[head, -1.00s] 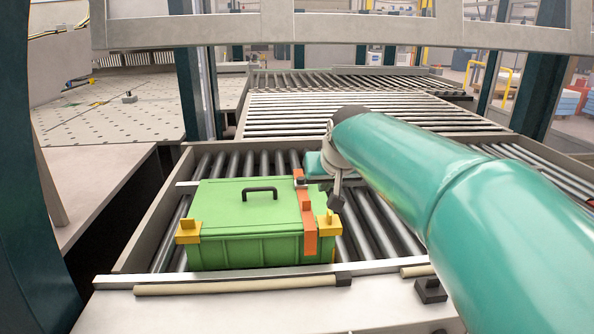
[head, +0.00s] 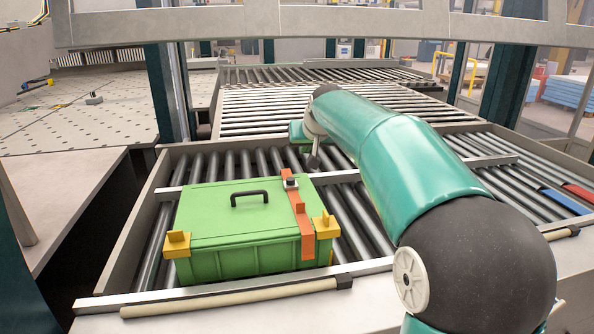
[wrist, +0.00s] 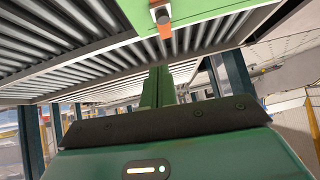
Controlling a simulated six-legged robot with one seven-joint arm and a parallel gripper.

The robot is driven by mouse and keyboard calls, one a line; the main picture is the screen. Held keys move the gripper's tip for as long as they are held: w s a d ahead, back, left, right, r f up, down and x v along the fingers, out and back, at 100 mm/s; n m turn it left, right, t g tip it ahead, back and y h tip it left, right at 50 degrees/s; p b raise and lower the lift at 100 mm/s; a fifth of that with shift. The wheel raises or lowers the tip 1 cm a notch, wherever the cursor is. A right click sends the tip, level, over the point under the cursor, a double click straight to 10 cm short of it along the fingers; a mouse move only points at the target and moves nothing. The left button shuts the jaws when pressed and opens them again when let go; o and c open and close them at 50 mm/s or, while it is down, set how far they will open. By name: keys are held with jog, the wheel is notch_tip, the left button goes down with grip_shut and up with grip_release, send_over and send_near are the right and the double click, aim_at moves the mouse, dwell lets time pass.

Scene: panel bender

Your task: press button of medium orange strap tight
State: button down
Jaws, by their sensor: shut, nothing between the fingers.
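A green box (head: 215,225) with a black handle (head: 249,198) and yellow corner latches sits on the roller conveyor. An orange strap (head: 303,225) runs over its right end, with a small grey button block (head: 290,184) on top near the back edge. In the head view my gripper (head: 296,131) is beyond the box's back right corner, partly hidden by my wrist.
A metal rail and rod (head: 235,297) run along the conveyor's front edge. Bare rollers (head: 350,225) lie right of the box. A red block (head: 578,192) and a blue block (head: 565,202) lie at the far right. A grey crossbeam (head: 330,22) spans the top.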

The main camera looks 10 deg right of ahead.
send_over(297, 186)
notch_tip(297, 186, down, 9)
jog(key=shift+f, duration=0.15)
jog(key=shift+s+f, duration=0.2)
jog(key=shift+f, duration=0.15)
jog(key=shift+w+f, duration=0.2)
jog(key=shift+f, duration=0.35)
jog(key=shift+s+r, duration=0.1)
jog(key=shift+s, duration=0.05)
jog(key=shift+f, duration=0.2)
